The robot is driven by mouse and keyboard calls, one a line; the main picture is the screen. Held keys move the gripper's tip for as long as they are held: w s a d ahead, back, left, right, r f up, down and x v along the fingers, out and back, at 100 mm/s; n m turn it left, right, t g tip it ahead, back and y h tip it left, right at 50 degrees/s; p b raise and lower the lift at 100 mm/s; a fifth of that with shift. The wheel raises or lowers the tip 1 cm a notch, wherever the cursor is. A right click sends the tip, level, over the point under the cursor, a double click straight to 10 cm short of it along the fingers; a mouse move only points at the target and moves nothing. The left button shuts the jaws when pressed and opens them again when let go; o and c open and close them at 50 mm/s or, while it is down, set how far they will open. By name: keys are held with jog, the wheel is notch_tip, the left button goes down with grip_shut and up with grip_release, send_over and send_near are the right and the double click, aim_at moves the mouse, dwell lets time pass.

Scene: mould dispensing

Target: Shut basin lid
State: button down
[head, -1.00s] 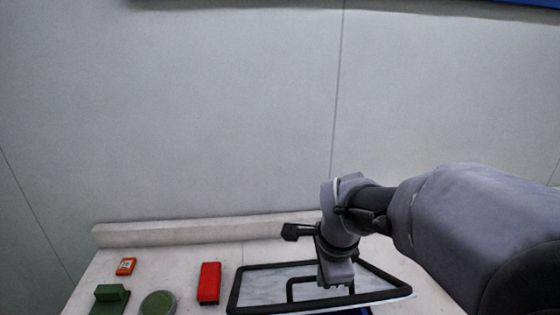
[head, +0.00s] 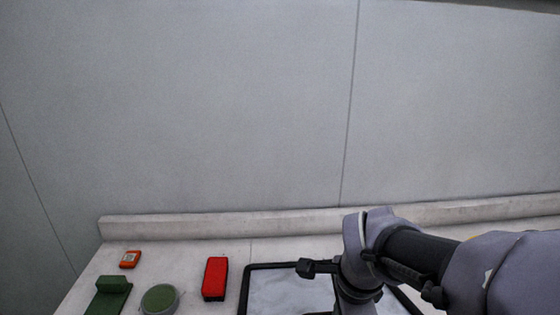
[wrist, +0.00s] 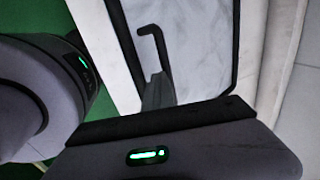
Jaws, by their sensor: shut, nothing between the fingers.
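The basin lid (head: 290,289) is a pale marbled panel in a dark frame, at the bottom of the head view. It looks lower and flatter there, and its near edge is out of frame. The wrist view shows the lid (wrist: 202,45) with its dark bent handle (wrist: 148,32). My gripper (wrist: 158,92) is shut and empty, with its grey fingers beside the lower end of the handle. I cannot tell if they touch it. In the head view the fingertips are out of frame, and my wrist covers the lid's right part.
Left of the lid on the pale worktop are a red block (head: 215,279), a round green-topped container (head: 160,299), a green block (head: 108,296) and a small orange item (head: 130,259). A low ledge (head: 220,225) and a grey wall (head: 200,120) stand behind.

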jog(key=shift+w, duration=0.45)
jog(key=f+b, duration=0.1)
jog(key=s+f+b, duration=0.1)
jog(key=f+b, duration=0.1)
jog(key=f, duration=0.1)
jog(key=shift+s+b, duration=0.35)
jog(key=shift+s, duration=0.05)
jog(key=shift+r, duration=0.1)
jog(key=f, duration=0.1)
jog(key=w+f+b, duration=0.2)
jog(key=shift+f, duration=0.25)
jog(key=shift+s+f+b, duration=0.75)
jog(key=shift+b, duration=0.15)
jog(key=shift+s+r, duration=0.1)
jog(key=shift+r, duration=0.1)
jog(key=shift+w, duration=0.2)
jog(key=c, duration=0.6)
grip_release()
jog(key=shift+s, duration=0.2)
